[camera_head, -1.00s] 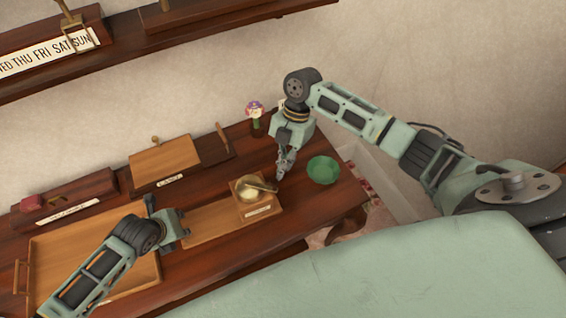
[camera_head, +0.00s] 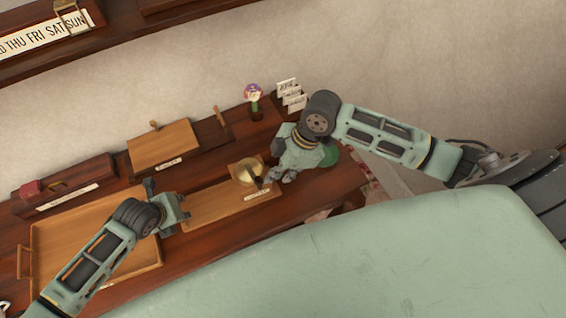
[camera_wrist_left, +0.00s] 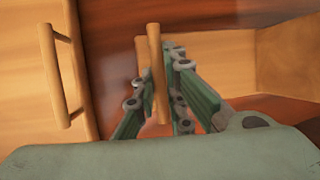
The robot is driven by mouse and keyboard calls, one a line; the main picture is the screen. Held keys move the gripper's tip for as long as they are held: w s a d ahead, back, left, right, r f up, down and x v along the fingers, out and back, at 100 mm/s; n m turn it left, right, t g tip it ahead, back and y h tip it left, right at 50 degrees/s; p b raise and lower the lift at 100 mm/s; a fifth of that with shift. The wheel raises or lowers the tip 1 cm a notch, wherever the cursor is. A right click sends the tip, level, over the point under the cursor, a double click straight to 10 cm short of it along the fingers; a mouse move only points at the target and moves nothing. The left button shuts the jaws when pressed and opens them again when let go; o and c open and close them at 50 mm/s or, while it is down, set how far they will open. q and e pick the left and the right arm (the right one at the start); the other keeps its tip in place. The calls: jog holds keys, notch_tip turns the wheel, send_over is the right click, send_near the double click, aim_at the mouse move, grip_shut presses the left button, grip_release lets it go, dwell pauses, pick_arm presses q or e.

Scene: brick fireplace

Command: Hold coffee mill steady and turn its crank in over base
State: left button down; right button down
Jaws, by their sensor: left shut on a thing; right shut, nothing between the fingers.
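The coffee mill (camera_head: 238,186) is a wooden box with a brass bowl top (camera_head: 244,169) and a pale label on its front. It stands upright at the right end of a flat wooden base (camera_head: 205,206). Its dark crank (camera_head: 259,181) points to the lower right. My left gripper (camera_head: 184,211) is at the base's left end, shut on the upright wooden bar handle (camera_wrist_left: 156,72), seen between its fingers in the left wrist view. My right gripper (camera_head: 267,180) is shut and empty beside the crank's outer end; whether it touches is unclear.
A large wooden tray (camera_head: 45,238) lies left of my left gripper. A green bowl (camera_head: 331,154) is partly hidden behind my right gripper. Wooden boxes (camera_head: 163,146) line the back.

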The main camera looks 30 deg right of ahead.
jog(key=w+a+m+t+h, duration=0.3)
jog(key=a+m+h, duration=0.1)
jog(key=a+m, duration=1)
jog(key=shift+a+m, duration=0.3)
jog(key=shift+m, duration=0.5)
jog(key=shift+w, duration=0.1)
dwell(0.4)
